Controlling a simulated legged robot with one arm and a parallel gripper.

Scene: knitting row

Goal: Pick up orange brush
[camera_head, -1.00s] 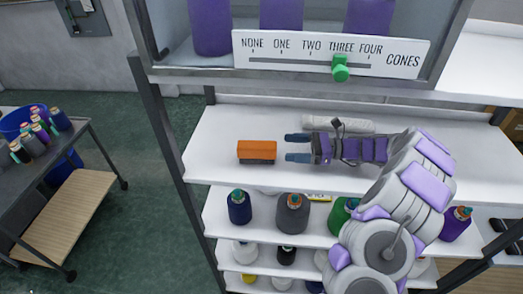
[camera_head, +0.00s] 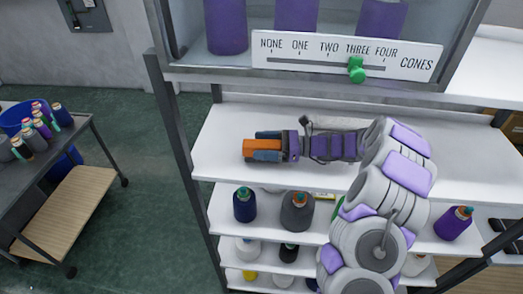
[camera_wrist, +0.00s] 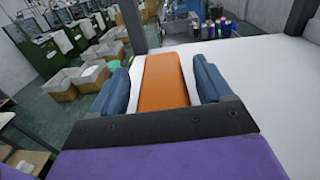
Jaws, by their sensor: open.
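The orange brush (camera_head: 261,146) lies on the white upper shelf (camera_head: 222,165), near its left end. My gripper (camera_head: 266,145) reaches it from the right, with its blue fingers on either side of the brush. In the wrist view the orange brush (camera_wrist: 163,80) lies between the two open fingers of my gripper (camera_wrist: 163,85). Narrow gaps show between the brush and the fingers. The far end of the brush extends a little past the fingertips. Its underside is hidden.
A sign panel with a green slider (camera_head: 356,70) hangs above the shelf. A pale roll (camera_head: 340,125) lies behind my arm. Lower shelves hold several thread cones (camera_head: 297,211). A cart (camera_head: 85,150) with cones stands at the left. The shelf's left end is clear.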

